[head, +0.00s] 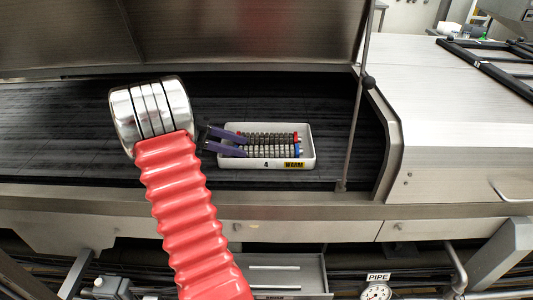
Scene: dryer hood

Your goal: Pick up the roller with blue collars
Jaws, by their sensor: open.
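Several dark, ribbed rollers lie side by side in a white tray (312,158) on the dark belt under the raised hood. Small red and blue collars show at their ends. A blue collar of the roller with blue collars (297,139) shows at the tray's right side; its other end is too small to make out. My gripper (246,147) has two purple fingers, open and apart, reaching over the tray's left rim. The fingertips are at the left ends of the rollers. I cannot tell whether they touch any roller.
The tray's front carries a "4" and a yellow "WARM" label. A thin upright rod (357,120) with a dark knob stands right of the tray. The raised metal hood (240,35) hangs behind and above. The belt (60,130) is clear at left.

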